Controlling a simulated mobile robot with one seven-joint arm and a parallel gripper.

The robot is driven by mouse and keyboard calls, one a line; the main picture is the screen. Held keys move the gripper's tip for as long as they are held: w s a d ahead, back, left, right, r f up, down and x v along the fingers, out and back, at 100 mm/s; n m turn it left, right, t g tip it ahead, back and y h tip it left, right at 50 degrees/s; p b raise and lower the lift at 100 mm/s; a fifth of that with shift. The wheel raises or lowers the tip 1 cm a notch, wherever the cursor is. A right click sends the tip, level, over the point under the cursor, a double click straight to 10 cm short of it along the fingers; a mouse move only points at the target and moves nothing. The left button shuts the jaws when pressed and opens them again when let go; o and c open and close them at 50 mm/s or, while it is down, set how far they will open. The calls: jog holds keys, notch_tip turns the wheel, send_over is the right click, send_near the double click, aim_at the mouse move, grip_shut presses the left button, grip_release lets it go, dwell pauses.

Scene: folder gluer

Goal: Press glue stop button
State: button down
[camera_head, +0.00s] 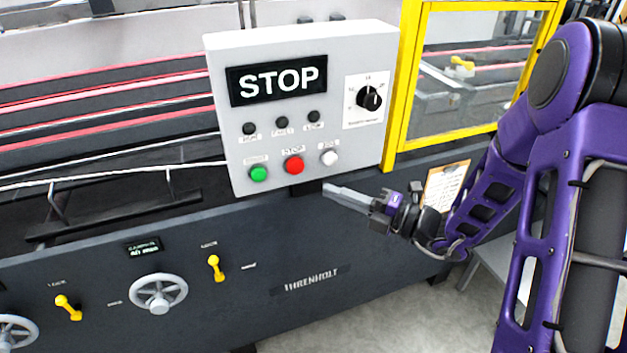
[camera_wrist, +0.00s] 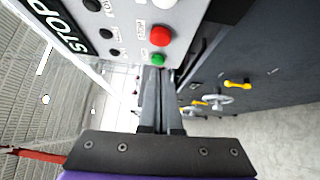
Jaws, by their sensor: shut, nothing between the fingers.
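A grey control box carries a black display (camera_head: 279,80) reading STOP. Along its lower row are a green button (camera_head: 259,173), a red button (camera_head: 294,164) labelled STOP, and a white button (camera_head: 329,157). My gripper (camera_head: 326,189) is shut and empty, just below and to the right of the red button, apart from it. In the wrist view, the shut fingers (camera_wrist: 155,72) point toward the box's lower edge. The red button (camera_wrist: 160,36) and the green button (camera_wrist: 158,60) show just beyond the fingertips there. I cannot tell the exact gap.
A rotary knob (camera_head: 369,98) sits on the box's right side, above the button row. Yellow levers (camera_head: 215,267) and handwheels (camera_head: 158,293) are on the dark machine front below. A yellow-framed guard (camera_head: 403,90) stands right of the box. A clipboard (camera_head: 446,185) hangs behind my arm.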

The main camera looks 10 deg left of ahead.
jog(key=shift+v, duration=2.2)
